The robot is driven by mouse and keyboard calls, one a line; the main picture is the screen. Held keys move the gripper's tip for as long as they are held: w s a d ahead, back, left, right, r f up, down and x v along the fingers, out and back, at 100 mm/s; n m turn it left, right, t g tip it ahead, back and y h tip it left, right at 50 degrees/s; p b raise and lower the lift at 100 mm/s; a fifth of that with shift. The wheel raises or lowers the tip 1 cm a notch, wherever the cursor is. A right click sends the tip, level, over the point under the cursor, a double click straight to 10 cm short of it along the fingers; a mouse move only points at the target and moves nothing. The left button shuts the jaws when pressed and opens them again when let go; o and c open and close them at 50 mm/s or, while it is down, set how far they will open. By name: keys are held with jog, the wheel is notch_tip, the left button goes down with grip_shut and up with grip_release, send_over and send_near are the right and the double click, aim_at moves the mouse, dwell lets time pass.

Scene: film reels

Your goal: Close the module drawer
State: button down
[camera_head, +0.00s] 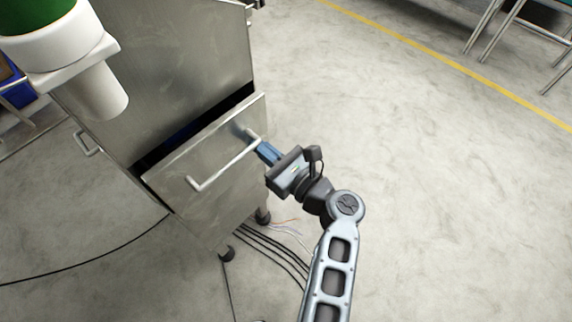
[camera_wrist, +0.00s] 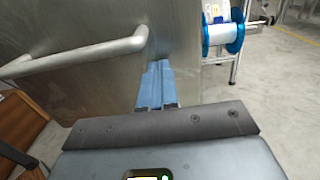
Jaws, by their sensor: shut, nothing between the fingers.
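The module drawer (camera_head: 212,183) is a brushed-metal drawer low in a steel cabinet (camera_head: 185,60). It stands out a little, with a dark gap along its top edge. A pale bar handle (camera_head: 224,165) runs across its front, and this handle also shows in the wrist view (camera_wrist: 75,60). My gripper (camera_head: 264,151) is at the right end of the handle, close to the drawer front. In the wrist view its blue fingers (camera_wrist: 156,85) are together, with nothing between them, beside the handle's right end. I cannot tell whether the fingertips touch the drawer front.
A white and green part (camera_head: 60,45) fills the top left. Cables (camera_head: 275,245) lie on the floor under the cabinet near its casters. Metal-legged furniture (camera_head: 515,30) stands at the top right. The wrist view shows a blue-rimmed reel (camera_wrist: 222,38). Floor to the right is clear.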

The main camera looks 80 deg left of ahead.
jog(key=x, duration=0.3)
jog(key=shift+r, duration=0.1)
jog(key=shift+s+a+r, duration=0.1)
jog(key=shift+s, duration=0.05)
jog(key=p+v, duration=0.1)
jog(key=v, duration=1.4)
jog(key=shift+f, duration=0.2)
